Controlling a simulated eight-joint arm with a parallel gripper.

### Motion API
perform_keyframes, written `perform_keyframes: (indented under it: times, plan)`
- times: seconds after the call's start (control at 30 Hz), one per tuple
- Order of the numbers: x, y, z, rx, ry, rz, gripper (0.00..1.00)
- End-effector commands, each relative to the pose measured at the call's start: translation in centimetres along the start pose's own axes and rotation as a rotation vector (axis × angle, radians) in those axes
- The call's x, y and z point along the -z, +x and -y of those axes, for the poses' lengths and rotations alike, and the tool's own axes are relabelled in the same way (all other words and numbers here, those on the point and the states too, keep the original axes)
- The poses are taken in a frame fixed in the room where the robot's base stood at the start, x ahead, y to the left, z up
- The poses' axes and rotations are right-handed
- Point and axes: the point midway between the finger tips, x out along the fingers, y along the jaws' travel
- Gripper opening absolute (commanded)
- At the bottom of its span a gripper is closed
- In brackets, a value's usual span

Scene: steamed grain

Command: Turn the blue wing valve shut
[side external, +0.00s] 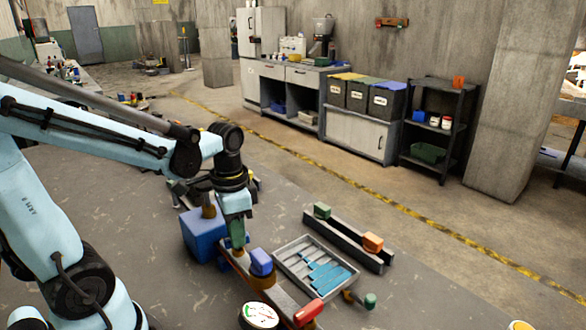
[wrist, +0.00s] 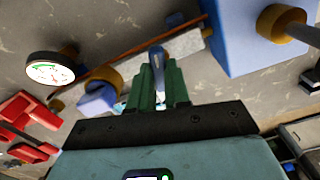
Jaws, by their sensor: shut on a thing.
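My gripper (wrist: 160,86) has its green fingers shut on the blue wing valve (wrist: 157,58), whose narrow handle shows between and beyond the fingertips in the wrist view. In the side external view my gripper (side external: 238,238) points down beside a large blue block, and only a little blue of the valve shows at the fingertips. The fingers hide much of the handle, and I cannot tell its exact turn angle.
The blue block (side external: 203,235) stands close by. A violet-blue knob (side external: 261,262), a red handle (side external: 308,312) and a round gauge (side external: 259,316) are along the nearby pipework. A grey tray (side external: 284,262) with blue pieces and a dark channel (side external: 340,238) lie to the right.

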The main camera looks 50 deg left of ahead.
Motion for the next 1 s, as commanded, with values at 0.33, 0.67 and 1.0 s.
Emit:
perform_keyframes:
  times: [0.33,0.67,1.0]
  plan:
    - [-0.01,-0.03,0.0,0.0,-0.205,0.001,0.0]
    - [-0.01,-0.04,0.0,0.0,-0.275,0.002,0.0]
    - [-0.01,-0.03,0.0,0.0,-0.28,0.001,0.0]
